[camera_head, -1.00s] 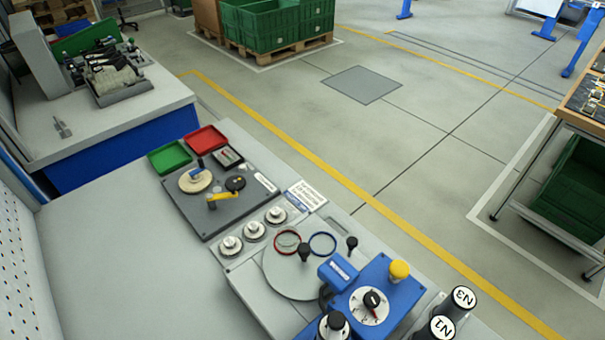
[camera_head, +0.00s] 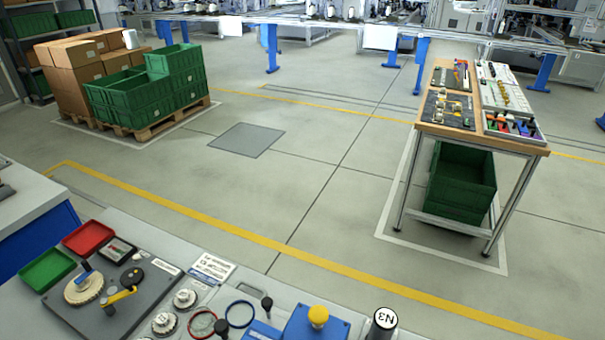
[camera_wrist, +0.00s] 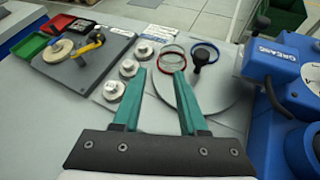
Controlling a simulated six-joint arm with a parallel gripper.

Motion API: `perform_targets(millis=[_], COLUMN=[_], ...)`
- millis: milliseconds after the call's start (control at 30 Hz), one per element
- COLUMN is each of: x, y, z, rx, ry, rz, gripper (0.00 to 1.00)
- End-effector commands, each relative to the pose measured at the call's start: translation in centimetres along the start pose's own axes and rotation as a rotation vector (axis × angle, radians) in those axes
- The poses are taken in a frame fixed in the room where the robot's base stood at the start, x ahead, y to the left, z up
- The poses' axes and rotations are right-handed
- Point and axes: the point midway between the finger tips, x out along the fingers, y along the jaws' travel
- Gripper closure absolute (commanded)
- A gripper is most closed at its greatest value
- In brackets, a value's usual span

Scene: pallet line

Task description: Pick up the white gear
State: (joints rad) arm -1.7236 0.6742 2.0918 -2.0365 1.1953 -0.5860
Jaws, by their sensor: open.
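A cream-white round gear (camera_head: 84,288) lies on the dark grey plate (camera_head: 65,318) at the lower left of the head view. A blue handle and a yellow crank sit by it. In the wrist view the gear (camera_wrist: 60,50) is at the upper left. Small white toothed-looking discs with metal knobs (camera_wrist: 128,68) stand in a row beside the plate; I cannot tell whether these are gears. My gripper (camera_wrist: 160,76) is open and empty, with its teal fingers above the bench near these discs. It is well to the right of the cream gear. The head view does not show my gripper.
Red (camera_head: 88,238) and green (camera_head: 47,270) trays border the plate. Blue and red rings lie on a round disc with black knobs. A blue machine (camera_wrist: 275,60) stands close on the right. A wooden-topped table (camera_head: 450,135) with parts stands across the floor.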

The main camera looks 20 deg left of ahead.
Motion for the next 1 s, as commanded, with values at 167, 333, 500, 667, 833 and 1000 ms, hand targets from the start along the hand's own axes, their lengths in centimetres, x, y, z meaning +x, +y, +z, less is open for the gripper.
perform_targets(millis=[167, 333, 500, 667, 833, 1000], x=[-3.7, -3.4, 1.2, 4.9, 7.1, 10.4], y=[6.3, 6.8, 7.8, 8.8, 9.3, 9.9], z=[-6.9, -7.4, -7.6, -7.8, -8.1, -8.8], rx=[-0.273, -0.293, -0.288, -0.288, -0.288, -0.286], ry=[0.01, 0.009, 0.009, 0.009, 0.009, 0.009], rz=[0.246, 0.263, 0.258, 0.259, 0.259, 0.26], gripper=[0.58, 0.58, 0.58, 0.58, 0.58, 0.58])
